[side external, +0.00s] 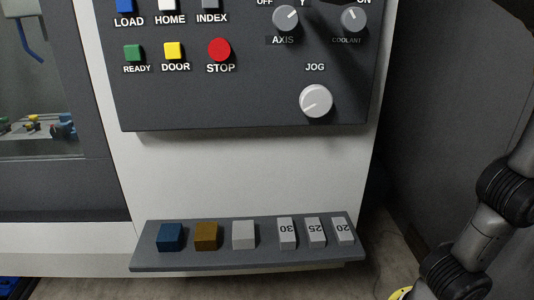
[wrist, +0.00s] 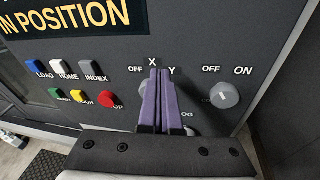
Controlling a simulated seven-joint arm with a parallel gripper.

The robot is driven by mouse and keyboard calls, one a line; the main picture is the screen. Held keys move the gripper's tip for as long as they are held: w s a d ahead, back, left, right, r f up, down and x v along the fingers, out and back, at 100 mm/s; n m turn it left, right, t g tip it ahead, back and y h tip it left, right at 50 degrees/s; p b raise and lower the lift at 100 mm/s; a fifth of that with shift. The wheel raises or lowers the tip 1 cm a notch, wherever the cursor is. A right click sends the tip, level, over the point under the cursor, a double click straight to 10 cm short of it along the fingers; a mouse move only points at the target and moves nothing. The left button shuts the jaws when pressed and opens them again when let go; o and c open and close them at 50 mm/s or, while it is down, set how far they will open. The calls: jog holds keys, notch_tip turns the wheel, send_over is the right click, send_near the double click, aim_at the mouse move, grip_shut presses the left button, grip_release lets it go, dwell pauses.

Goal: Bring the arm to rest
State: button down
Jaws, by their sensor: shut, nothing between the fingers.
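My gripper (wrist: 160,72) shows in the wrist view with its two purple fingers shut together and nothing between them. The fingers point at the dark control panel (wrist: 195,75) and overlap the axis knob (wrist: 146,90), hiding much of it. I cannot tell whether they touch the panel. The side external view shows my arm's links (side external: 478,232) at the right, but not the fingers. There the axis knob (side external: 286,18) and the panel (side external: 220,105) are in clear view.
The panel carries several coloured buttons, a red stop button (side external: 219,50), a jog knob (side external: 316,101) and a coolant knob (side external: 354,19). Below it, a grey shelf (side external: 250,261) holds several small blocks. A window (side external: 45,95) is at the left.

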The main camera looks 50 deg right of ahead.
jog(key=s+d+m+y, duration=0.1)
jog(key=s+d+m, duration=0.1)
jog(key=d+m, duration=0.1)
jog(key=s+d+m+y, duration=0.1)
jog(key=s+d+m, duration=0.2)
jog(key=d+m, duration=0.1)
jog(key=s+d+f+m+y, duration=0.1)
jog(key=s+d+m, duration=0.2)
jog(key=d+m, duration=0.1)
jog(key=shift+s+m, duration=0.25)
jog(key=shift+m, duration=0.15)
jog(key=s+a+f+m+g+y, duration=0.2)
jog(key=f+m, duration=0.3)
jog(key=f, duration=0.7)
jog(key=s+a+f+m+g+y, duration=0.2)
jog(key=f+m, duration=0.3)
jog(key=f, duration=0.6)
jog(key=s+a+f+m+g+y, duration=0.1)
jog(key=f+m, duration=0.4)
jog(key=f, duration=0.7)
jog(key=s+g+y, duration=0.1)
jog(key=g, duration=0.1)
jog(key=shift+a+f+m+g, duration=0.3)
jog(key=shift+a+g, duration=0.1)
